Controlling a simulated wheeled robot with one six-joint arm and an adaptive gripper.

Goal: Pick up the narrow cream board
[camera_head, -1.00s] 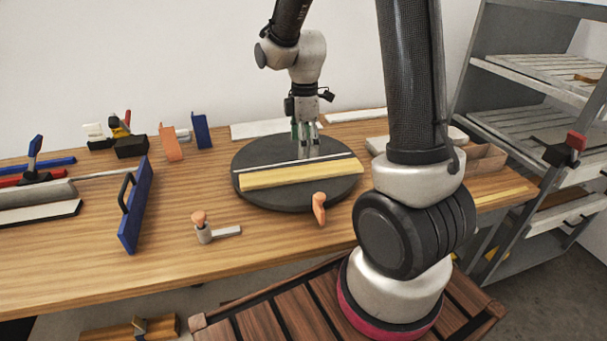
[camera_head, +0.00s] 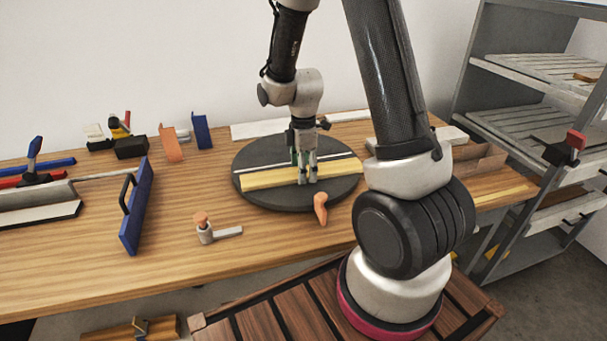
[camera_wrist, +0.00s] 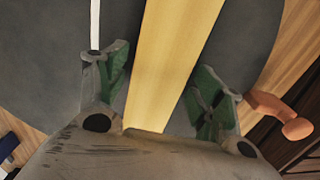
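The narrow cream board, pale yellow here, (camera_head: 265,178) lies flat on a round dark disc (camera_head: 255,151) on the wooden bench. It also runs through the middle of the wrist view (camera_wrist: 170,60). My gripper (camera_head: 307,181) is down at the board, right of its middle in the head view. In the wrist view my gripper (camera_wrist: 160,90) is open, with one green-padded finger on each side of the board. Gaps show between the board and both fingers. Whether the fingertips touch the disc is unclear. The board's near end in the wrist view is hidden by the gripper body.
A thin white strip (camera_wrist: 95,25) lies beside the board, close to the left finger. An orange handle (camera_head: 320,207) stands at the disc's front edge. A grey clamp with an orange knob (camera_head: 204,229) and a blue plate (camera_head: 137,205) are to the left.

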